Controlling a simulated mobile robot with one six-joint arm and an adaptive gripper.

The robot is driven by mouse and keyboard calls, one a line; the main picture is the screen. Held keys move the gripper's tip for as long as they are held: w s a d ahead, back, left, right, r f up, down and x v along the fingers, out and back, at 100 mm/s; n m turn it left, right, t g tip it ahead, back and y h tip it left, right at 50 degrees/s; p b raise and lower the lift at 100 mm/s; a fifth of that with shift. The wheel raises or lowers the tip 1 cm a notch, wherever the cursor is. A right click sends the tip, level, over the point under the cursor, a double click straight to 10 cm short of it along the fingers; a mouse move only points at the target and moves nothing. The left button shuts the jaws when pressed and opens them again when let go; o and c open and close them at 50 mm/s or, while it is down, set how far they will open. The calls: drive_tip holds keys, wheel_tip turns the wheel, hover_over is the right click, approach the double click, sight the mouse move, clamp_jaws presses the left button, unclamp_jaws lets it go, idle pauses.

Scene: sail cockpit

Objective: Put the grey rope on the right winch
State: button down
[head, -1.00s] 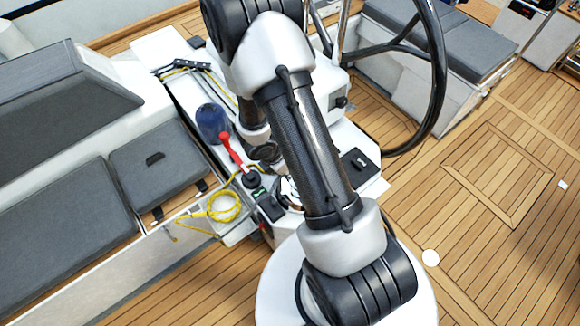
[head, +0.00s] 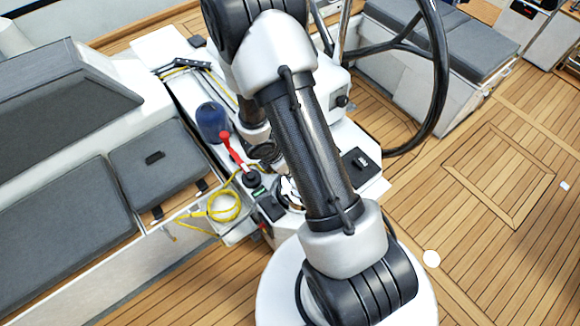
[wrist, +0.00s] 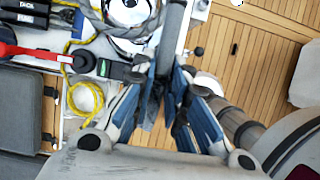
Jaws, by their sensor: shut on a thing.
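The grey rope (wrist: 171,38) runs down from the top of the wrist view to my gripper (wrist: 163,84). My gripper is shut on it between the blue-padded fingers. A grey loop of rope (wrist: 98,18) also curves around the side of a chrome winch (wrist: 130,8) at the top of the wrist view. The same winch shows partly in the head view (head: 289,191), beside my arm. My gripper is on the near side of the winch, a little to its right in the wrist view. In the head view my arm hides the gripper and the held rope.
A red-handled lever (head: 231,150), a blue drum (head: 211,122) and a coiled yellow rope (head: 224,207) are left of the winch. A black steering wheel (head: 441,75) stands to the right. Grey seat cushions (head: 158,158) line the left. The wooden deck (head: 500,240) at right is open.

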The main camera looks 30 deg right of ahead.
drive_tip(key=shift+f, duration=0.1)
wheel_tip(320, 180, down, 5)
drive_tip(key=b, duration=0.5)
idle(0.3)
wheel_tip(320, 180, down, 6)
drive_tip(key=b, duration=0.6)
drive_tip(key=shift+b, duration=0.4)
wheel_tip(320, 180, down, 8)
drive_tip(key=b, duration=0.8)
drive_tip(key=shift+b, duration=0.35)
drive_tip(key=shift+f, duration=0.1)
idle(0.4)
idle(0.4)
